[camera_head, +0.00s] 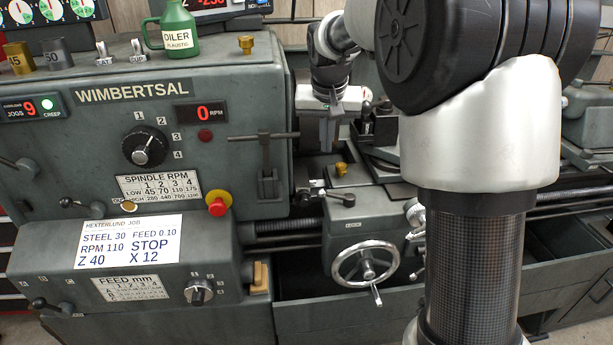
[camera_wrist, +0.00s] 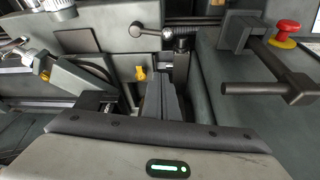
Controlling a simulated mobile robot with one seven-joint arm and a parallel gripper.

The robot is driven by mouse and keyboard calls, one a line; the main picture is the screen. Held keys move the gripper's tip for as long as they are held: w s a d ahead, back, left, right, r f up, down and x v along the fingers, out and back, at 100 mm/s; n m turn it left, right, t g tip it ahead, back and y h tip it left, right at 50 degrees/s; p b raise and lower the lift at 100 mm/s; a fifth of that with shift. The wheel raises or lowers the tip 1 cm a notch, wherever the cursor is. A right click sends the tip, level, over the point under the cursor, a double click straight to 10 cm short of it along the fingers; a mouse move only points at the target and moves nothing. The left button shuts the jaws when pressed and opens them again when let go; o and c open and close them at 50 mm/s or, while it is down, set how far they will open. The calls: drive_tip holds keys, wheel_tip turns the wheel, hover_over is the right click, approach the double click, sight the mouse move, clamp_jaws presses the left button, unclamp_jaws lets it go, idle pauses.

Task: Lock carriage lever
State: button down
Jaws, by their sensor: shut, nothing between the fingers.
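A brass knob (camera_head: 341,169) stands close to the lever. The handwheel (camera_head: 365,264) is below it. A T-shaped spindle lever (camera_head: 264,150) and the red stop button (camera_head: 217,207) are on the headstock (camera_head: 100,115) to the left. The wrist view shows the T-bar (camera_wrist: 262,90) at right.

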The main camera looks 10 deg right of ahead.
sight(336, 196)
drive_tip(key=shift+w+a+f, duration=0.3)
drive_tip(key=shift+w+f, duration=0.1)
wheel_tip(336, 196, down, 10)
drive_tip(key=b, duration=0.1)
drive_tip(key=shift+s+b, duration=0.25)
drive_tip(key=shift+b, duration=0.05)
idle(0.4)
